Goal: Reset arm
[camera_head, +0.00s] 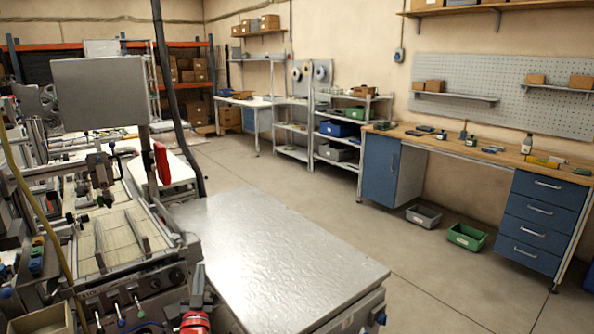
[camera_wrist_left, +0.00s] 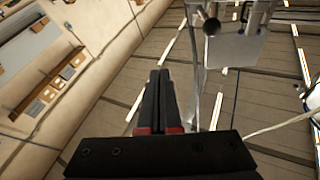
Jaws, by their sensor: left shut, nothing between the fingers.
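My left gripper (camera_wrist_left: 160,75) shows in the left wrist view. Its two dark fingers, red at their bases, lie together with nothing between them. They point up the picture and touch nothing that I can see. I cannot make out either gripper in the head view. Two round reels hang on the grey panel at the back, a left one (camera_head: 296,73) and a right one (camera_head: 320,72), far from me.
A bare metal-topped table (camera_head: 275,255) stands in front. A machine with a grey panel (camera_head: 100,90) fills the left. A workbench (camera_head: 480,148) with blue drawers lines the right wall. A grey bin (camera_head: 424,215) and a green bin (camera_head: 467,236) sit on otherwise open floor.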

